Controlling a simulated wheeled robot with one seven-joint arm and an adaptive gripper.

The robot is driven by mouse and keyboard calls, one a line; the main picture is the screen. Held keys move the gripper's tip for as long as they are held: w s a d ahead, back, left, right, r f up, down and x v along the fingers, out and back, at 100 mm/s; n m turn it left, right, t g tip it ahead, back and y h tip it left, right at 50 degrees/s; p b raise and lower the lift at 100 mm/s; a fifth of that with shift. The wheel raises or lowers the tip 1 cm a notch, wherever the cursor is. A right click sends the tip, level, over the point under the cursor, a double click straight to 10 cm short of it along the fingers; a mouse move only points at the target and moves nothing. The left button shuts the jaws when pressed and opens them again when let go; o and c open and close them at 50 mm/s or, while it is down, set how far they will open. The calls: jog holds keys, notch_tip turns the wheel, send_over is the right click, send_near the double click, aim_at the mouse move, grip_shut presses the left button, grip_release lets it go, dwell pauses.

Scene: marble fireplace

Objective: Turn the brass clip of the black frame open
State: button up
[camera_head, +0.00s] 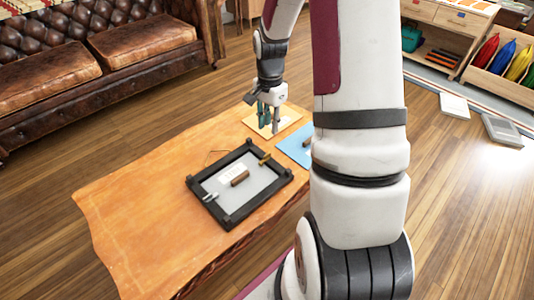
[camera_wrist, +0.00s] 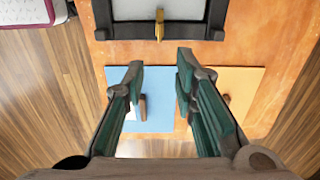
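The black frame (camera_head: 227,214) lies flat on the wooden table, with a grey panel and a brown bar (camera_head: 240,178) inside it. Its brass clip (camera_head: 265,159) sits on the far right side of the frame. A silver-looking clip (camera_head: 209,197) sits on the opposite side. In the wrist view, the frame's edge (camera_wrist: 120,32) runs along the top, with the brass clip (camera_wrist: 159,25) upright across its middle. My gripper (camera_head: 267,128) hangs beyond the frame. In the wrist view my gripper (camera_wrist: 160,65) is open and empty, its fingers either side of the clip's line and apart from it.
A blue sheet (camera_wrist: 155,82) and a yellow-tan board (camera_wrist: 235,82) lie on the table (camera_head: 130,215) beside the frame. A small brown handle (camera_wrist: 143,107) is on the blue sheet. A leather sofa (camera_head: 100,90) stands behind. The table's left part is clear.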

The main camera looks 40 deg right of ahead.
aim_at(269, 153)
notch_tip(269, 153, down, 12)
jog(key=b, duration=0.4)
jog(key=shift+r, duration=0.1)
grip_shut()
